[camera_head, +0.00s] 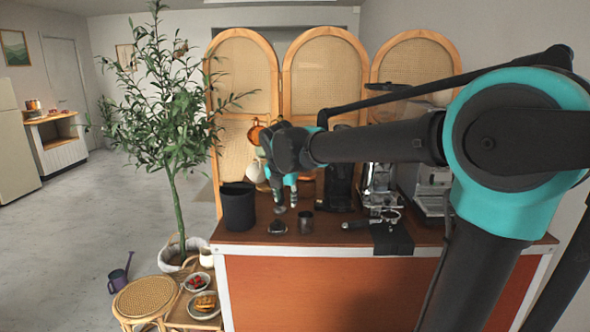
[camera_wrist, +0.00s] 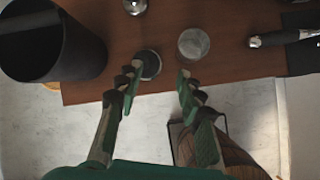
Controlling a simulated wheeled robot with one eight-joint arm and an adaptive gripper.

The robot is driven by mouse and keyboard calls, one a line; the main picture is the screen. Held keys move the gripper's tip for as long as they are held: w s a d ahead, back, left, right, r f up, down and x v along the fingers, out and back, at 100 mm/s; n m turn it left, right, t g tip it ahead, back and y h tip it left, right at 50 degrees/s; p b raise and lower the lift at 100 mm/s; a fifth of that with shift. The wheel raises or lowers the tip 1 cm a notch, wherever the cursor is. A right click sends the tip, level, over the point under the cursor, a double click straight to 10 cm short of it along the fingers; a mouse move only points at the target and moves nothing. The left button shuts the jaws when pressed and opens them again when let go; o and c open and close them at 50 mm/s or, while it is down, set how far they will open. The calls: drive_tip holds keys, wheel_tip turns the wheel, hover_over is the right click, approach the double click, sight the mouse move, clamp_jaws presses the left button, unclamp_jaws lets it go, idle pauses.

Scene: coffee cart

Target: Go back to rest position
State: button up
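My gripper (camera_head: 287,200) hangs over the left part of the coffee cart's brown top, right of a black bin (camera_head: 238,207). In the wrist view my gripper (camera_wrist: 157,84) has its two fingers spread apart with nothing held between them. Beyond the fingertips, a small dark round item (camera_wrist: 149,66) and a metal cup (camera_wrist: 193,43) stand on the cart top near its front edge. In the head view they show as the dark item (camera_head: 277,227) and the cup (camera_head: 305,222). My arm reaches in from the right across the cart.
A portafilter (camera_head: 384,219) lies by a black mat (camera_head: 392,241) at the cart's front. A dark upright machine (camera_head: 340,182) and an espresso machine (camera_head: 380,186) stand behind. Arched rattan panels (camera_head: 325,78) back the cart. A potted tree (camera_head: 174,130) and low rattan stool (camera_head: 148,298) stand left.

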drive_tip(key=s+d+f+m+g, duration=0.1)
drive_tip(key=s+d+f+m, duration=0.8)
drive_tip(key=d+f+m, duration=0.45)
drive_tip(key=s+d+f+m, duration=0.4)
drive_tip(key=s+m, duration=0.2)
drive_tip(key=m, duration=0.2)
drive_tip(key=s+d+f+m, duration=0.4)
drive_tip(key=s+m, duration=0.3)
drive_tip(key=m, duration=0.2)
drive_tip(key=shift+s+d+f+g+y, duration=0.2)
drive_tip(key=shift+s+f+g+y, duration=0.1)
drive_tip(key=shift+f+g, duration=0.15)
